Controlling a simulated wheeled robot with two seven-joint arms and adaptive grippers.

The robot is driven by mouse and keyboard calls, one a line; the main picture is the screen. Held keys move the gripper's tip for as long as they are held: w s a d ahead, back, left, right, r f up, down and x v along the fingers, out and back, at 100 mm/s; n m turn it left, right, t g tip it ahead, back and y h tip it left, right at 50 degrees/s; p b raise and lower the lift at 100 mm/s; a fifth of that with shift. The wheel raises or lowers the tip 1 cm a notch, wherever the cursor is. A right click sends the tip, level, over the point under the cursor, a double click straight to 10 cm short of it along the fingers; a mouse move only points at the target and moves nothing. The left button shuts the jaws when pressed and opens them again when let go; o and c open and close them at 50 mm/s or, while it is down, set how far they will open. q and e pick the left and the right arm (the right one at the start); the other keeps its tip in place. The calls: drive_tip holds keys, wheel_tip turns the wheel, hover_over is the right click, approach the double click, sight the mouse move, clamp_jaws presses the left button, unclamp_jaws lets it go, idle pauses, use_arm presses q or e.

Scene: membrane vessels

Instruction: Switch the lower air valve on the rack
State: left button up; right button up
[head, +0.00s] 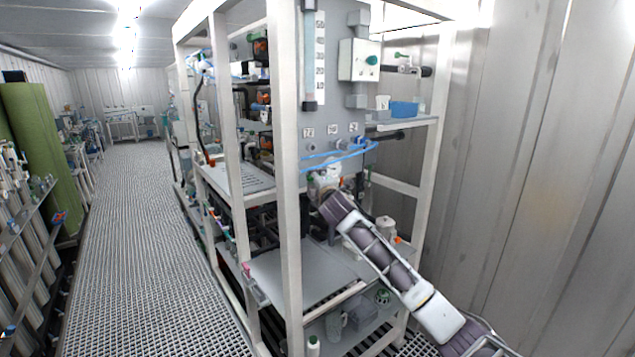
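The white-framed rack (289,230) stands in the middle of the head view. Its grey panel (340,105) carries a row of small fittings (335,144) under number labels, with blue tubing across them. I cannot tell for sure which fitting is the lower air valve. My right arm comes in from the lower right, and its gripper (326,176) is just below the blue tubing at the panel's lower edge. Its fingers are too small and partly hidden, so I cannot tell whether they are open or touch anything. My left gripper is not in view.
A shelf on the rack's right holds a blue container (404,109) and a white cup (382,102). A control box with a green knob (372,60) is on the panel. Rack posts stand close left of my gripper. A grated aisle (140,230) is clear at left.

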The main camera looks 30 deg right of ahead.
drive_tip(key=v, duration=1.2)
idle(0.6)
drive_tip(key=shift+r, duration=0.1)
idle(0.5)
